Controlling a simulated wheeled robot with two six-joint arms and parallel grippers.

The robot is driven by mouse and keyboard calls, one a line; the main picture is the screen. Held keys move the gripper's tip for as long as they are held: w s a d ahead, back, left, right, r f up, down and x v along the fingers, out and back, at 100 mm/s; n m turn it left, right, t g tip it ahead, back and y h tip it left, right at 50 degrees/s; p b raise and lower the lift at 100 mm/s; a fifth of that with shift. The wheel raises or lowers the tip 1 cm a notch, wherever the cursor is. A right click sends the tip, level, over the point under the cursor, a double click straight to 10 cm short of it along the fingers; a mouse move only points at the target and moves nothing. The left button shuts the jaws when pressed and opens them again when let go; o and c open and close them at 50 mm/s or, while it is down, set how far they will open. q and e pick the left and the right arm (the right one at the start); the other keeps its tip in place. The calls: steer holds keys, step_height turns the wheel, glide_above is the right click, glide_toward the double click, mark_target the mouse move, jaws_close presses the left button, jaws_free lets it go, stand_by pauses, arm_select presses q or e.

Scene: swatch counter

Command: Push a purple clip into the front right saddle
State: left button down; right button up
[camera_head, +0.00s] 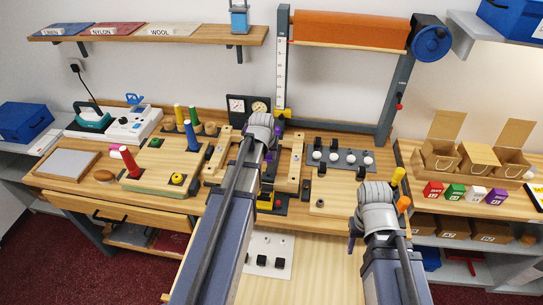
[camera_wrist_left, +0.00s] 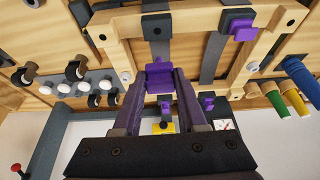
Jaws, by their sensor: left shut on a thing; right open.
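My left gripper (camera_wrist_left: 160,84) is shut on a purple clip (camera_wrist_left: 159,77) in the left wrist view, which looks upside down compared with the head view. The held clip is apart from the dark front right saddle (camera_wrist_left: 156,27), which sits on the wooden frame (camera_wrist_left: 190,22) and looks empty. Another purple clip (camera_wrist_left: 239,27) sits on the frame beside it, and one more purple clip (camera_wrist_left: 208,102) shows lower down. In the head view, my left wrist hides the held clip and much of the frame (camera_head: 294,165). My right gripper (camera_head: 354,236) is open, over the front right counter, mostly hidden by its wrist.
A dark rack with white balls (camera_head: 340,157) stands right of the frame. A board with coloured pegs (camera_head: 165,160) is to the left. Two dials (camera_head: 248,105) stand behind. A pale plate with black blocks (camera_head: 268,254) lies in front. Small coloured boxes (camera_head: 455,192) line the right counter.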

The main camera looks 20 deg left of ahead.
arm_select(q)
steer(key=shift+f, duration=0.15)
steer(key=b, duration=0.6)
glide_above(268, 174)
steer(key=s, duration=0.1)
steer(key=f, duration=0.6)
steer(key=shift+s+d, duration=0.15)
steer(key=shift+d, duration=0.15)
steer(key=shift+f+b, duration=1.3)
steer(key=shift+b, duration=0.15)
stand_by(1.4)
steer(key=shift+c, duration=0.3)
jaws_free()
steer(key=shift+r, duration=0.15)
step_height(268, 174, up, 6)
steer(key=p, duration=0.6)
stand_by(0.5)
